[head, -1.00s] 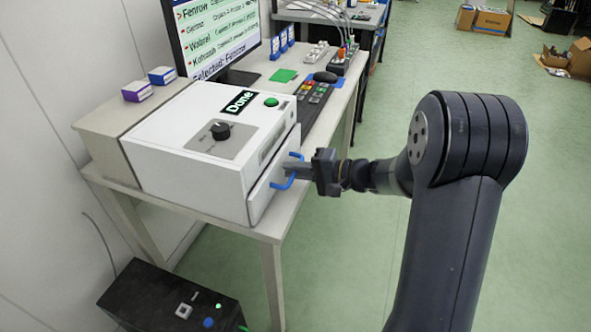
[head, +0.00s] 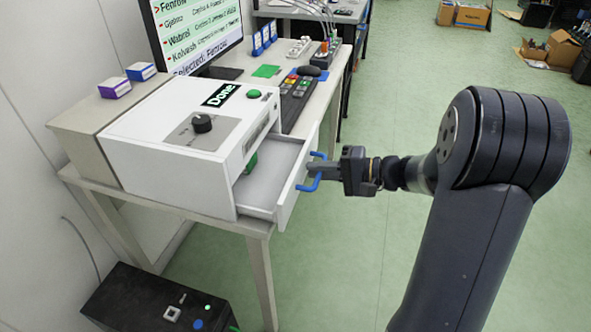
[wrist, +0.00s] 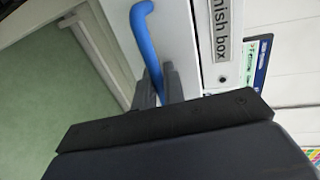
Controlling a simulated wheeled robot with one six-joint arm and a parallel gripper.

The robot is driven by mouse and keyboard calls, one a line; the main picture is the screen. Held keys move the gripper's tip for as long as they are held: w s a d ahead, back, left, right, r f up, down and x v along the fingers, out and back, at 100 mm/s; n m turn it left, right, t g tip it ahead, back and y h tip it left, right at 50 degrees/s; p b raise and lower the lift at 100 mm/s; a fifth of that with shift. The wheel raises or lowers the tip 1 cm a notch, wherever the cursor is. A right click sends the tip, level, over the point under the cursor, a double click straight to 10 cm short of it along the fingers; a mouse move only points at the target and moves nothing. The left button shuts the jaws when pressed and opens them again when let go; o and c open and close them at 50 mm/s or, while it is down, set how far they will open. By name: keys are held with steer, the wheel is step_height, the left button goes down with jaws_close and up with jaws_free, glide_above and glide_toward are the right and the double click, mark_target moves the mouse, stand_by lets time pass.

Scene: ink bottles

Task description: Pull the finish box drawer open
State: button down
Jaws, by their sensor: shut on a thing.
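The finish box (head: 165,160) is a white box marked "Done" on the table, with a black knob and a green button on top. Its drawer (head: 270,180) stands open toward the right, and its inside shows. A green thing (head: 251,162) is partly visible at the drawer's back. The blue handle (head: 308,185) is on the drawer front. My gripper (head: 318,168) is shut on the handle. In the wrist view the blue handle (wrist: 144,35) runs down between my fingers, next to the label "nish box" (wrist: 219,30); the fingertips are partly hidden.
A keyboard (head: 298,98), a monitor (head: 195,30) and small boxes (head: 140,72) are on the table (head: 262,228). A black box (head: 155,298) stands on the floor below. The floor right of the drawer is clear apart from my arm.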

steer(key=f+v, duration=0.1)
steer(key=v, duration=0.7)
steer(key=shift+d+f+b, duration=0.25)
steer(key=shift+f+b, duration=0.15)
steer(key=c, duration=1.8)
jaws_free()
steer(key=shift+c, duration=0.2)
steer(key=p+v, duration=0.1)
steer(key=v, duration=0.9)
steer(key=shift+d, duration=0.35)
steer(key=shift+s, duration=0.15)
steer(key=b+x, duration=0.1)
steer(key=x, duration=1)
steer(key=shift+r, duration=0.15)
